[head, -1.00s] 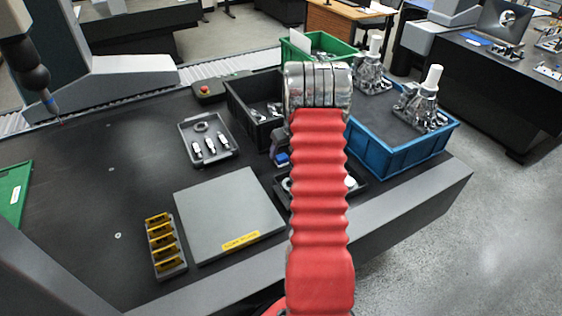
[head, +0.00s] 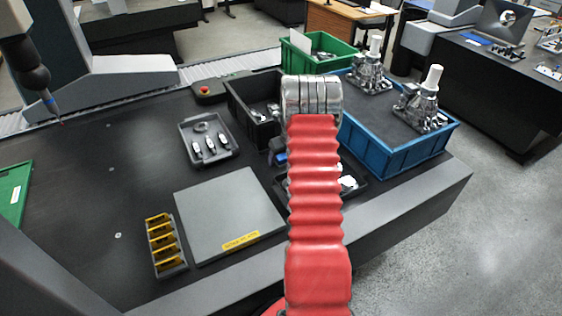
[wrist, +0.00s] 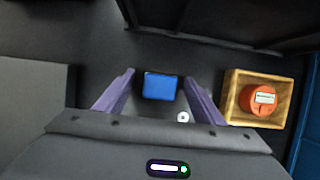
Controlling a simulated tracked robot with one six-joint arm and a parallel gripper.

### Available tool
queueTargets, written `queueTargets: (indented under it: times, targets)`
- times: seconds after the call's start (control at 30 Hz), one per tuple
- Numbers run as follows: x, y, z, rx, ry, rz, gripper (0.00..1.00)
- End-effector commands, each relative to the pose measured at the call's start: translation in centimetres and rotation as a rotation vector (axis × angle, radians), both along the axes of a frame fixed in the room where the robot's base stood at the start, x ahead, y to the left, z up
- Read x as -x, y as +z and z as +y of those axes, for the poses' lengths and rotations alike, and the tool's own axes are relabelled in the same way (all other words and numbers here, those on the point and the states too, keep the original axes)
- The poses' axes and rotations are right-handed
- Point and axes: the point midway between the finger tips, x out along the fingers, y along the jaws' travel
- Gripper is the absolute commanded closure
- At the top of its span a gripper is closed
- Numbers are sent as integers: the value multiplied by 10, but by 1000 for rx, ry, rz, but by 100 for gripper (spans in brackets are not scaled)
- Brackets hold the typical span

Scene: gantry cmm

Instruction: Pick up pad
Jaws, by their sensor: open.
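The pad, a small blue block (wrist: 160,86), lies on the dark table top in the wrist view. It shows between the two purple fingers of my gripper (wrist: 159,76), with a gap on each side. My gripper is open and holds nothing. In the head view a bit of blue (head: 280,158) shows just left of my red arm, probably the pad. My arm hides most of the gripper there.
In the wrist view a wooden box (wrist: 231,96) with an orange round part (wrist: 260,97) stands right of the fingers. A small pale ring (wrist: 183,117) lies near the right finger. The head view shows a grey plate (head: 225,205), a black bin (head: 245,118) and a blue crate (head: 400,160).

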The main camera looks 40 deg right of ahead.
Motion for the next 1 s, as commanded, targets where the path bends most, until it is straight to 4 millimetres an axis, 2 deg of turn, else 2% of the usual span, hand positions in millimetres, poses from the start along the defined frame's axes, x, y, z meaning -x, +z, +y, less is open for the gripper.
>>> queueTargets:
  times: [0.5, 1.0]
  targets:
    - [0, 0, 0, 1, 0, -1, 38]
    - [0, 0, 0, 1, 0, -1, 72]
